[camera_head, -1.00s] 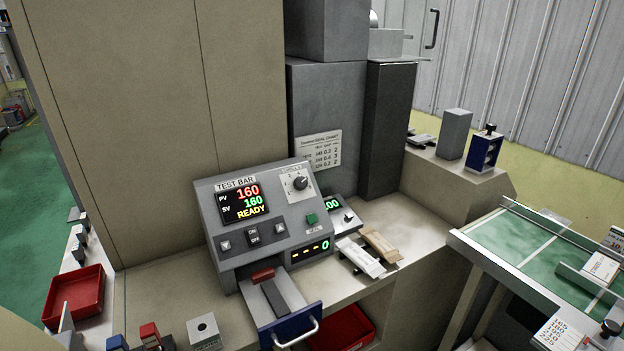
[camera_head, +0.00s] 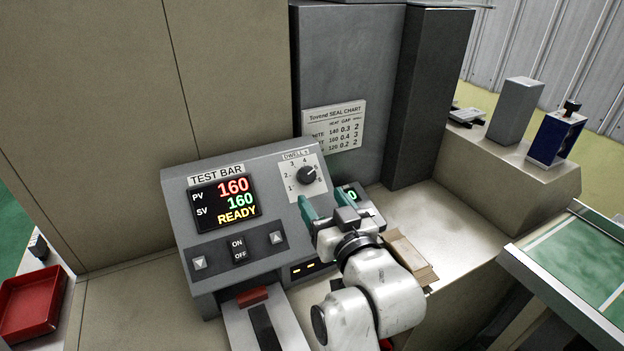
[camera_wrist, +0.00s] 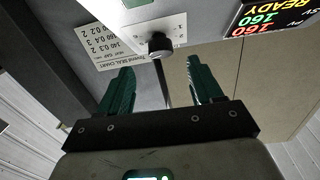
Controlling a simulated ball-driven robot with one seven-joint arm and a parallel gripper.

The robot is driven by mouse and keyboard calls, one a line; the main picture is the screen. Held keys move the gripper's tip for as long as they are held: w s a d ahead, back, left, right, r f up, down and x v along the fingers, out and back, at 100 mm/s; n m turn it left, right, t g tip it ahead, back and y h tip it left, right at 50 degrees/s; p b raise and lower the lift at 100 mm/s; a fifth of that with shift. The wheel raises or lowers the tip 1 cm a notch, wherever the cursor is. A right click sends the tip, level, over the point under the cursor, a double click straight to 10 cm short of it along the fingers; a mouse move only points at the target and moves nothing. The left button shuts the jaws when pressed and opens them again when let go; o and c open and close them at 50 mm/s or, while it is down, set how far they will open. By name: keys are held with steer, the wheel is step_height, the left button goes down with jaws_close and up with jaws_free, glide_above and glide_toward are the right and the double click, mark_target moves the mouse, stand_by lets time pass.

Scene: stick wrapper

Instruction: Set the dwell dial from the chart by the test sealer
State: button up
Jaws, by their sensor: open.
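The grey test sealer (camera_head: 275,165) carries a black dwell dial (camera_head: 306,175) on a white plate numbered around it, labelled DWELL. Its display (camera_head: 226,202) reads PV 160, SV 160, READY. In the wrist view the dial (camera_wrist: 159,45) shows beyond and between the two green fingers. The dial's pointer setting is unclear.
A red bin (camera_head: 33,300) stands at the far left. A grey block (camera_head: 516,110) and a blue device (camera_head: 556,137) stand on the right ledge.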

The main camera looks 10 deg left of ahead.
mark_target(309, 181)
steer(key=x, duration=0.6)
steer(key=shift+w+a+p, duration=0.2)
steer(key=shift+w+p, duration=0.05)
steer(key=shift+p, duration=0.1)
steer(key=c, duration=1.1)
